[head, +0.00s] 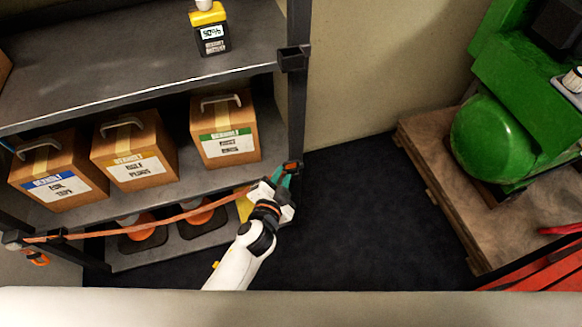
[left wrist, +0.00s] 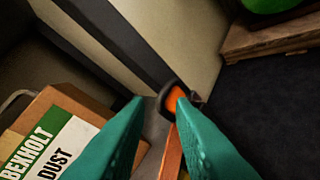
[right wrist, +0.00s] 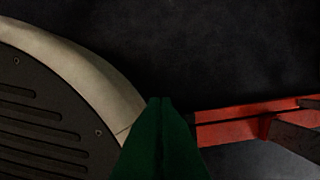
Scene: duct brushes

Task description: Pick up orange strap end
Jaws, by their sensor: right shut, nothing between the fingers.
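The orange strap (head: 150,224) runs across the front of the shelf, from a clip at the left post to a dark-edged end (head: 291,167) at the right post. In the left wrist view the strap end (left wrist: 176,101) shows orange inside a dark buckle, just beyond the fingertips. My left gripper (head: 284,177) has its teal fingers apart, straddling the line of the strap; I cannot tell whether they touch it. They also show in the left wrist view (left wrist: 160,101). My right gripper (right wrist: 161,99) is shut and empty, away from the strap.
Cardboard boxes (head: 136,150) stand on the shelf behind the strap, and orange-and-black items (head: 203,218) sit below. A yellow-capped bottle (head: 209,30) is on the upper shelf. A green machine (head: 495,137) stands on a wooden pallet (head: 440,190) at right. Dark floor lies between.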

